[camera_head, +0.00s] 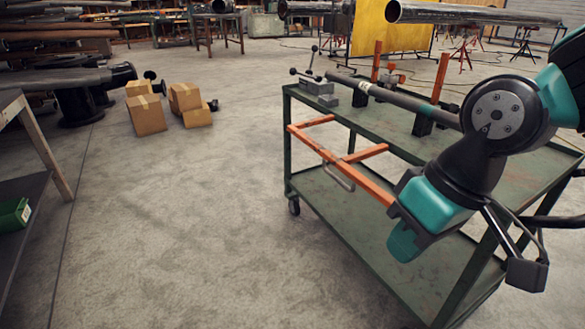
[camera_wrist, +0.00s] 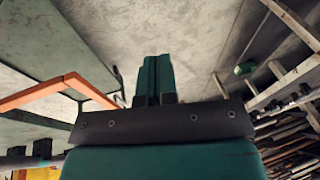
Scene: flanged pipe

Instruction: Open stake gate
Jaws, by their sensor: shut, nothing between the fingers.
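The orange stake gate (camera_head: 345,165) is a frame of one long bar and short cross bars along the near side of a green cart. A grey U-shaped handle (camera_head: 338,178) hangs from its long bar. The right end of the bar passes behind my wrist. My gripper (camera_head: 402,245) is in front of the cart, at the right end of the gate and apart from the handle. In the wrist view its teal fingers (camera_wrist: 155,68) are together and empty. Orange bars (camera_wrist: 45,92) show to their left; the handle cannot be made out there.
The green cart (camera_head: 400,155) carries a long pipe (camera_head: 400,98), a grey vise (camera_head: 318,90) and upright orange stakes (camera_head: 440,77). Cardboard boxes (camera_head: 147,113) and flanged pipes stand at the left. A bench (camera_head: 38,145) is at the left edge. The floor between is clear.

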